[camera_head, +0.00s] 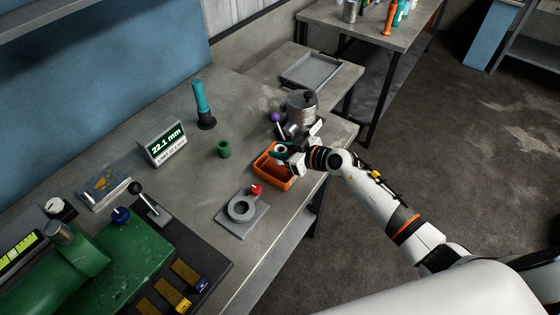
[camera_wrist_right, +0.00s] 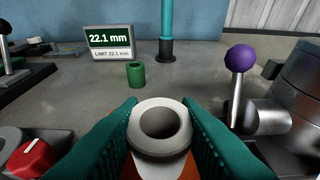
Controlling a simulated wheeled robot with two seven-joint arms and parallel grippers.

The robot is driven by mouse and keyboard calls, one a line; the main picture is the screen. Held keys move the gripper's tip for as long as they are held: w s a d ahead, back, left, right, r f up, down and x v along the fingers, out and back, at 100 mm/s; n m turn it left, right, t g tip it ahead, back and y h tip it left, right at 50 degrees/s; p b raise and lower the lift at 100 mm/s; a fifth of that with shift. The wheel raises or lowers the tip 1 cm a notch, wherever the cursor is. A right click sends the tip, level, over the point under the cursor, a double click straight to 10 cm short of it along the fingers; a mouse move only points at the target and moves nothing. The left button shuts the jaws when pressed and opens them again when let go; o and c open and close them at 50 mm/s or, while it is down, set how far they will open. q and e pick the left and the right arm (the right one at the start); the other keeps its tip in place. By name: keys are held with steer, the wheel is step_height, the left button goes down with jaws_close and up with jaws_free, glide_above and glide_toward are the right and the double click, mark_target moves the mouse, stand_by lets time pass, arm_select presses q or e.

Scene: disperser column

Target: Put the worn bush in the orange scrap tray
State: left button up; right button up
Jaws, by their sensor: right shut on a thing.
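My right gripper (camera_head: 281,150) is shut on a pale grey ring-shaped bush, with its teal fingers on either side. In the right wrist view the held bush (camera_wrist_right: 160,147) sits between the fingertips, its bore facing the camera. The gripper is over the orange scrap tray (camera_head: 268,175) at the table's right edge. Orange also shows just below the bush in the wrist view (camera_wrist_right: 150,170). The bush appears above the tray floor; the exact gap is hard to tell. My left gripper is not in view.
A green bush (camera_head: 224,149) stands on the table left of the tray. A grey ring fixture (camera_head: 253,209) with a red knob (camera_head: 256,190) is in front. A purple-knobbed lever (camera_wrist_right: 241,58) and metal cylinder (camera_head: 301,108) stand close behind the tray. A display (camera_head: 165,144) reads 22.1 mm.

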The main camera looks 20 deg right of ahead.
steer(key=shift+f, duration=0.5)
step_height(320, 180, down, 3)
steer(key=shift+a+f+b, duration=0.1)
steer(key=shift+b, duration=0.65)
